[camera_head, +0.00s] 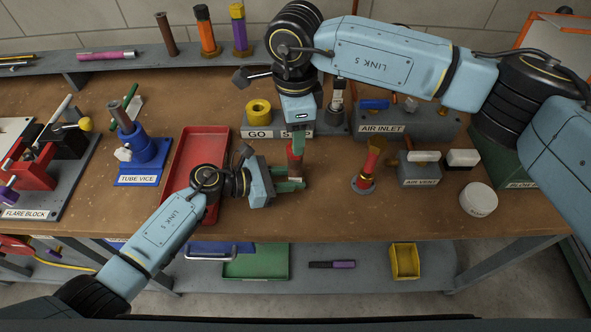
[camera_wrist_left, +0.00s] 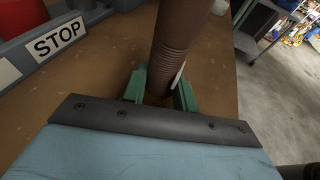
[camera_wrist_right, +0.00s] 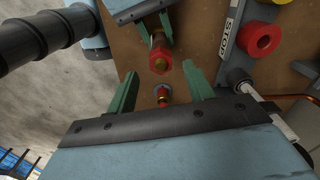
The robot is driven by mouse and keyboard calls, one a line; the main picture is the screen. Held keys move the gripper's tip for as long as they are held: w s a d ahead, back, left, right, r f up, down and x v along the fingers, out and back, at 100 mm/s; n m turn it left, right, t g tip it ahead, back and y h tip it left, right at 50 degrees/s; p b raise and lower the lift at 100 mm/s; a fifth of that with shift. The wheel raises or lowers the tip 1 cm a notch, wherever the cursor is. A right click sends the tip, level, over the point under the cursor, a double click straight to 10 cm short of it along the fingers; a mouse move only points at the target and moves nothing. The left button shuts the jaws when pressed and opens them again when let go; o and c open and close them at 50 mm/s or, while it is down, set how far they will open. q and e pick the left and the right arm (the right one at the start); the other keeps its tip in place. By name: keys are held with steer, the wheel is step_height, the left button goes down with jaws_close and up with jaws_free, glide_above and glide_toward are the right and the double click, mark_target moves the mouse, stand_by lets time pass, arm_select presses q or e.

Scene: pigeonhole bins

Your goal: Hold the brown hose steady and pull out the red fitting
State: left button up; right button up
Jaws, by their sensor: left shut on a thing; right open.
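The brown hose (camera_head: 294,164) stands roughly upright over the table front. It shows large, brown and ribbed in the left wrist view (camera_wrist_left: 176,45). My left gripper (camera_head: 290,186) is shut on it, one green finger on each side. The red fitting (camera_wrist_right: 159,58), with a brass part, shows at the hose end in the right wrist view, close to the left gripper. My right gripper (camera_head: 299,143) points down from above. In its wrist view its open fingers (camera_wrist_right: 160,78) lie on either side of the line to the fitting. I cannot tell whether they touch it.
Another red and brass fitting (camera_head: 372,158) stands on a round base to the right. The air vent block (camera_head: 419,174) and a white round tub (camera_head: 478,199) lie beyond it. A red tray (camera_head: 187,155) is left of the hose. The GO/STOP block (camera_head: 262,131) is behind.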

arm_select(q)
steer(key=shift+s+f, duration=0.1)
steer(key=shift+f, duration=0.2)
arm_select(e)
steer(key=shift+f, duration=1.8)
steer(key=shift+c, duration=0.4)
arm_select(q)
steer(key=shift+f, duration=0.1)
arm_select(e)
jaws_close()
steer(key=shift+r, duration=0.8)
arm_select(q)
jaws_close()
arm_select(e)
steer(key=shift+r, duration=2.25)
